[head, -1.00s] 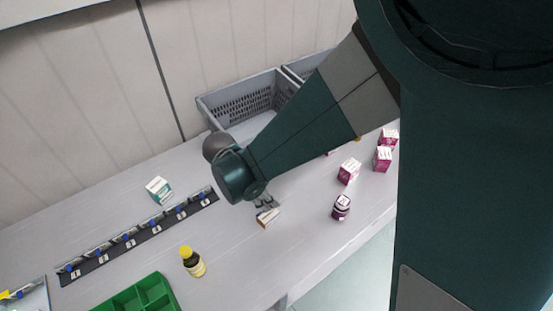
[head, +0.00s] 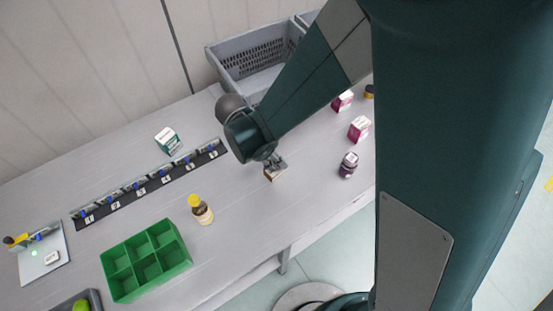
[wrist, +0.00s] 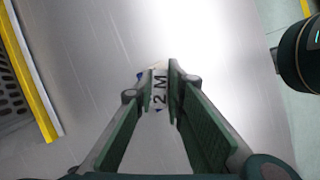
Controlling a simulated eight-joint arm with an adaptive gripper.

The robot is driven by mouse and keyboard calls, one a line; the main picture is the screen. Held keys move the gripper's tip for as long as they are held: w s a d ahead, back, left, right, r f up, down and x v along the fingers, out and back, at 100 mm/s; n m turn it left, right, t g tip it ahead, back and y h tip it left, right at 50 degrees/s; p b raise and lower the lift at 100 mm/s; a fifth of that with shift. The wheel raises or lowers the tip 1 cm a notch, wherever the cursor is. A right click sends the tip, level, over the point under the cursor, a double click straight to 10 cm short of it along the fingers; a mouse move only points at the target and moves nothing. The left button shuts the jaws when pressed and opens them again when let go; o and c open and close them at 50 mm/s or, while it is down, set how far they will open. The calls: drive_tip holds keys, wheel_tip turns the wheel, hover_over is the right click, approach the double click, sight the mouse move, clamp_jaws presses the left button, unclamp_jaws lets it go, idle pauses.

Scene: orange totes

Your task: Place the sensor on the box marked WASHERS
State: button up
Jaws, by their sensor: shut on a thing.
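My gripper (head: 272,162) is low over the middle of the grey bench in the head view. It is shut on a small light block (head: 274,173). In the wrist view the fingertips (wrist: 159,72) close on both sides of this block (wrist: 160,90), which has a white face with dark characters like "2 M" and a bit of blue at its edge. I cannot tell from its look whether it is the sensor, or whether it touches the bench. No box with a readable WASHERS mark shows; the print on the small boxes is too small to read.
A white-teal box (head: 168,140) stands behind the rack. Right are pink-white boxes (head: 359,129) and a dark jar (head: 348,166). A grey crate (head: 246,50) stands behind.

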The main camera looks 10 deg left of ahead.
drive_tip(key=o, duration=0.9)
drive_tip(key=shift+r+p, duration=0.2)
drive_tip(key=shift+p, duration=0.1)
drive_tip(key=shift+v, duration=5.95)
